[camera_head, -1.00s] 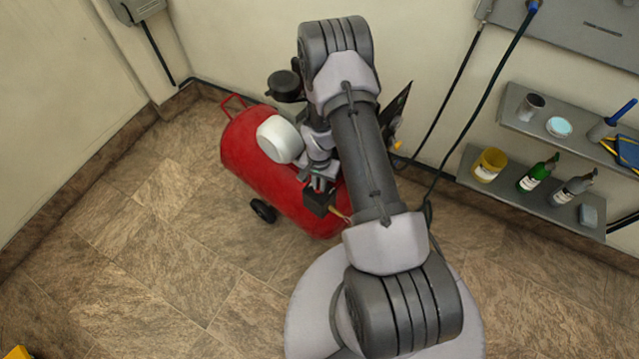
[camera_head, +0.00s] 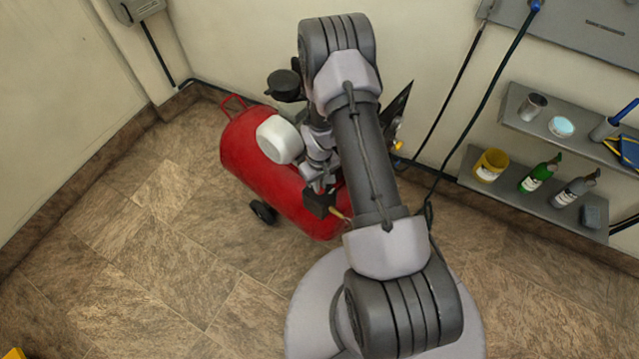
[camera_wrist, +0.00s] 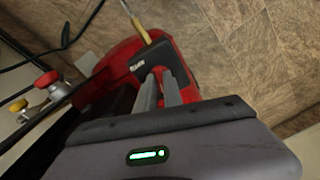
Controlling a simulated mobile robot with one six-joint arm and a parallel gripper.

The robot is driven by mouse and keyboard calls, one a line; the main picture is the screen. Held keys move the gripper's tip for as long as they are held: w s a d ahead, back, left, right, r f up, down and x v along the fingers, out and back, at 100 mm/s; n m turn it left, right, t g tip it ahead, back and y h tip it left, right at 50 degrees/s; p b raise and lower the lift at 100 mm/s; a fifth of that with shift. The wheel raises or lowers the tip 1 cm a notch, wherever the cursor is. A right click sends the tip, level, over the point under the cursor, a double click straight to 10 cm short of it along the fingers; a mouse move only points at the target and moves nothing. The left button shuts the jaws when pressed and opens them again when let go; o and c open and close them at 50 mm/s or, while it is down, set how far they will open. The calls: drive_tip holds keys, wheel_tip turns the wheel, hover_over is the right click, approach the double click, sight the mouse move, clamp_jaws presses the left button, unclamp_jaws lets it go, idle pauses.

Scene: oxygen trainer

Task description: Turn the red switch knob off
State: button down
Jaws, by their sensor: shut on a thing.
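A red air compressor tank (camera_head: 262,170) lies on the tiled floor by the wall. A black switch box (camera_head: 318,204) sits at its near right end; the box also shows in the wrist view (camera_wrist: 167,62) with a small white label on it. My gripper (camera_wrist: 159,76) points at the box, its two grey fingers close together and their tips against its face. In the head view my gripper (camera_head: 319,184) is just above the box, partly behind my wrist.
A brass fitting with a red-topped knob (camera_wrist: 47,79) and a yellow-topped one (camera_wrist: 18,105) stand left in the wrist view. A brass-coloured pipe (camera_wrist: 140,30) leaves the box. Wall shelves (camera_head: 520,198) with bottles are at right.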

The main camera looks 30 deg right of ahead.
drive_tip(key=shift+n, duration=1.6)
drive_tip(key=c, duration=1.5)
unclamp_jaws()
wheel_tip(320, 180, up, 17)
drive_tip(key=p, duration=0.5)
drive_tip(key=shift+r+p, duration=0.2)
drive_tip(key=shift+p, duration=0.2)
